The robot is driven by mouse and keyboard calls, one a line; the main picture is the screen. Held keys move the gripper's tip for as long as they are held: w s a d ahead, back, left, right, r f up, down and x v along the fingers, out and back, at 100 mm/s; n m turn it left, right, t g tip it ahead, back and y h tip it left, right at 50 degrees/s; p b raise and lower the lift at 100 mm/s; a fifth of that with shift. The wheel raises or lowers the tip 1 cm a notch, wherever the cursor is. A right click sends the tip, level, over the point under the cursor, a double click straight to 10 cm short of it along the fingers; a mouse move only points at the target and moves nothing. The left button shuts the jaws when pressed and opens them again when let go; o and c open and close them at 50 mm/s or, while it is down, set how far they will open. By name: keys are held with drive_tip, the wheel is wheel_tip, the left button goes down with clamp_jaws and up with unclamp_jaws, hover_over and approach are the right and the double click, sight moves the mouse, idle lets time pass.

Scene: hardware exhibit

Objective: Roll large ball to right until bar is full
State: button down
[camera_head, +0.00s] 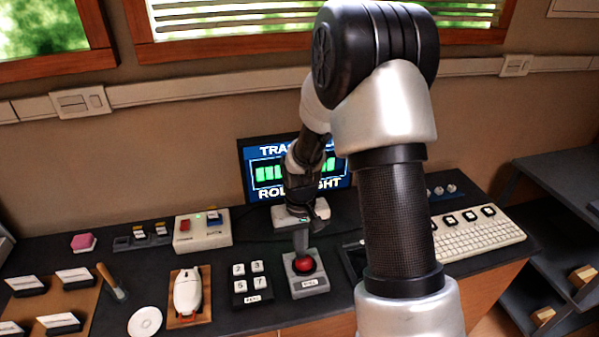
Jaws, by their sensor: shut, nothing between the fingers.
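The large red ball (304,264) sits in a grey trackball housing (308,284) with a small label on its front, near the table's front edge. My gripper (302,252) points down just behind and above the ball, fingers shut and empty. I cannot tell whether the fingertips touch the ball. A dark screen (246,186) behind the housing shows a bar (267,174) with green segments and white text above and below it. My arm hides the middle of the screen, so the whole bar cannot be read.
A number keypad (253,284) stands left of the housing, then a white mouse (187,291) on a wooden pad. A white keyboard (479,236) is at right. My arm hides part of the table's right side.

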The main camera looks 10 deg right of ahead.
drive_tip(key=shift+f, duration=0.35)
drive_tip(key=shift+d, duration=0.3)
drive_tip(key=shift+r, duration=0.1)
idle(0.4)
drive_tip(key=shift+r, duration=0.65)
wheel_tip(320, 180, up, 6)
drive_tip(key=p, duration=0.4)
idle(0.3)
